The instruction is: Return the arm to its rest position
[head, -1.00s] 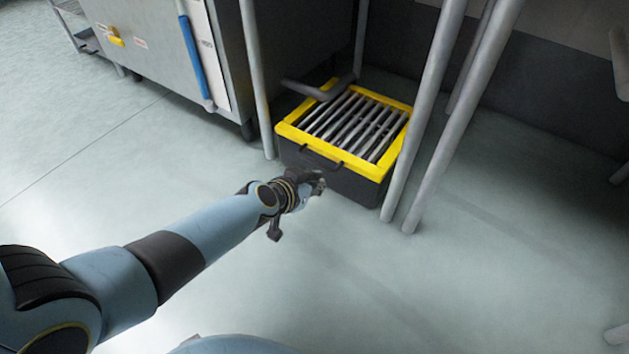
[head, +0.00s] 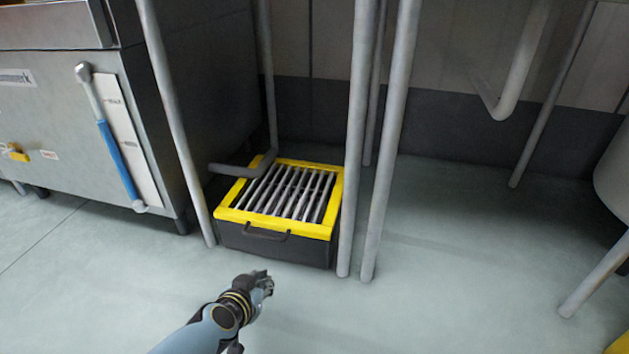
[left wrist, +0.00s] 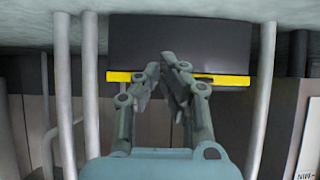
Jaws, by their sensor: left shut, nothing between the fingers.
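My left gripper (head: 264,281) is low in the head view, in front of the yellow-rimmed box and apart from it. In the left wrist view my left gripper (left wrist: 166,60) has its fingertips together with nothing between them. The left arm comes in from the bottom edge of the head view. My right gripper is not in view.
A black box with a yellow rim (head: 329,217) and metal bars stands on the floor between grey posts (head: 358,140). A steel appliance (head: 45,120) with a blue-handled lever (head: 120,160) stands at left. Open floor (head: 450,290) lies at right.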

